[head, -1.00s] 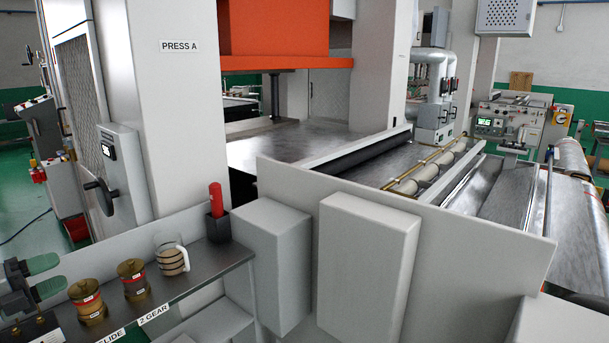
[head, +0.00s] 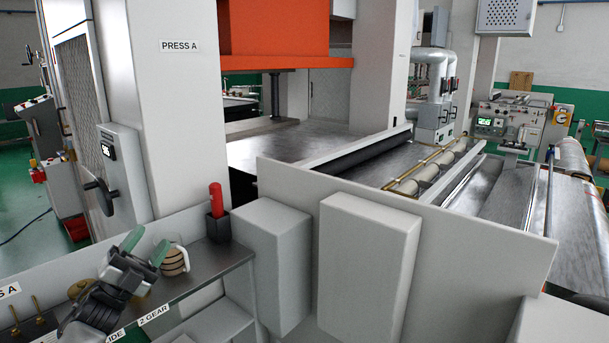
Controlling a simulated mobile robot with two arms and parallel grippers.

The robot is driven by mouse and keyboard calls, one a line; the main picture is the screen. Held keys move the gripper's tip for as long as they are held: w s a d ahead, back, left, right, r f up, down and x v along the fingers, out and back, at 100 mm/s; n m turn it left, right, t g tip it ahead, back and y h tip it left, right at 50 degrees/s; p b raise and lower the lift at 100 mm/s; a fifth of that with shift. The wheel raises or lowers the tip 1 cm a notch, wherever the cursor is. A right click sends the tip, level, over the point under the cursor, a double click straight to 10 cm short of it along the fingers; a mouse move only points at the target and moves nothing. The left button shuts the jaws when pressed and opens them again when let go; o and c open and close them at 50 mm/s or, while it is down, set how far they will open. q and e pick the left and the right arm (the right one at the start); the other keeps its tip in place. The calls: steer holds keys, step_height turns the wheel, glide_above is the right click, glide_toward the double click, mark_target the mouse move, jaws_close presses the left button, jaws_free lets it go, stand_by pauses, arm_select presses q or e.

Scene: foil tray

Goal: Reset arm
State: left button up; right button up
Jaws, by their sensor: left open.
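My left gripper (head: 147,245) is over the left part of the metal shelf in the head view. Its two green-tipped fingers are spread apart and point up and away, with nothing seen between them. My right gripper is not in view.
The narrow shelf (head: 205,262) also bears a red-handled item (head: 216,198) in a black holder (head: 218,228). Grey boxes (head: 270,262) and a panel (head: 450,250) stand to the right. The white PRESS A column (head: 170,110) rises behind the shelf.

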arm_select(q)
steer(key=w+a+f+n+y, duration=0.2)
steer(key=w+f+n+y, duration=0.3)
steer(key=n+y, duration=0.55)
steer(key=w+a+f+n+y, duration=0.2)
steer(key=w+f+n+y, duration=0.3)
steer(key=n+y, duration=0.6)
steer(key=s+d+f+g+h, duration=0.1)
steer(key=s+f+g, duration=0.35)
steer(key=f, duration=1.15)
steer(key=s+d+f+g+h, duration=0.15)
steer(key=s+f, duration=0.65)
steer(key=f, duration=0.8)
steer(key=s+d+f+n+g, duration=0.1)
steer(key=s+d+f+g, duration=0.15)
steer(key=s+f, duration=0.9)
steer(key=s+d+f+g, duration=0.2)
steer(key=s+f+g, duration=0.2)
steer(key=s+f, duration=0.75)
steer(key=s+d+f+g, duration=0.2)
steer(key=s+f, duration=0.1)
steer(key=s, duration=1.1)
steer(key=s+d+f+g, duration=0.1)
steer(key=s+f+g, duration=0.1)
steer(key=s, duration=1.2)
steer(key=shift+s+d+f+g, duration=0.35)
steer(key=shift+s+d+f, duration=0.05)
steer(key=shift+f, duration=0.2)
